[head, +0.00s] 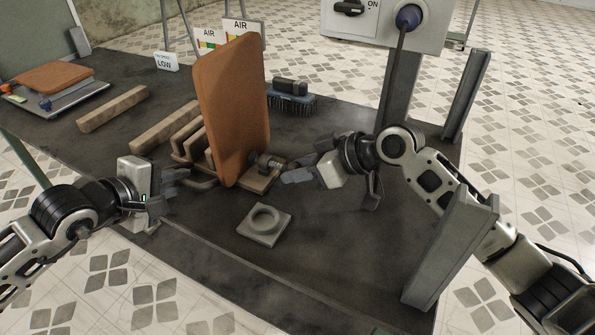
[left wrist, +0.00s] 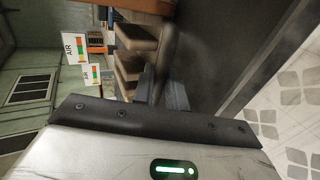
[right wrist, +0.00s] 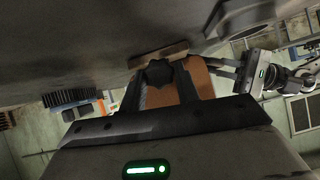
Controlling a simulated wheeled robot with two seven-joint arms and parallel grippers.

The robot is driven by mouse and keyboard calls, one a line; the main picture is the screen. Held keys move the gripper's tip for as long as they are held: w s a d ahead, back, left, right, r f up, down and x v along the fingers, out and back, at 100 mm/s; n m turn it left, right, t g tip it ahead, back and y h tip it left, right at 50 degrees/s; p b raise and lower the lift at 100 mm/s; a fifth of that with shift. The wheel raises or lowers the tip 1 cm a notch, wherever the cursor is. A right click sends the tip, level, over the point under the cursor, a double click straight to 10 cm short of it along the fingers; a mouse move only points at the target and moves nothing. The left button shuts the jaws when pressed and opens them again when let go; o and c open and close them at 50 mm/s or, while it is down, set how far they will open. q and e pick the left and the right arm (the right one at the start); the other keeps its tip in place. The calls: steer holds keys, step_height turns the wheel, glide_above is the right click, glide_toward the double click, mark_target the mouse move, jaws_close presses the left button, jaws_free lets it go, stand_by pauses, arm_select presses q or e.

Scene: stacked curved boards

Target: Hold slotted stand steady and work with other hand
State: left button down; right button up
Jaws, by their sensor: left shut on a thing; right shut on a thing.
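The slotted stand (head: 182,150) is wooden with several raised slats and sits mid-table. A tall orange-brown curved board (head: 231,110) stands upright and slightly tilted in it, hiding part of it. My left gripper (head: 181,180) is shut on the grey bar (head: 203,184) at the stand's left front; the bar also shows in the left wrist view (left wrist: 167,48). At the right side, a dark knob (head: 266,161) sits on a wooden block (head: 261,181). My right gripper (head: 292,170) is shut on this knob, which shows between the fingers in the right wrist view (right wrist: 158,73).
A grey block with a round ring (head: 264,223) lies in front of the stand. A loose wooden bar (head: 112,108) and a blue-based brush (head: 292,102) lie behind. Another brown board (head: 52,76) lies far left. Grey posts (head: 451,250) stand along the right edge.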

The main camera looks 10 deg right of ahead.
steer(key=shift+w+d+f+m+g+y, duration=0.1)
steer(key=shift+m+g+y, duration=0.4)
steer(key=shift+m+g, duration=0.15)
steer(key=shift+w+d+m+g+y, duration=0.1)
steer(key=shift+w+m+g+y, duration=0.1)
steer(key=shift+m+g+y, duration=0.55)
steer(key=shift+f, duration=0.1)
steer(key=shift+d+m+g+y, duration=0.1)
steer(key=shift+m+g+y, duration=0.6)
steer(key=shift+m+y, duration=0.4)
steer(key=o, duration=0.7)
steer(key=shift+d, duration=0.1)
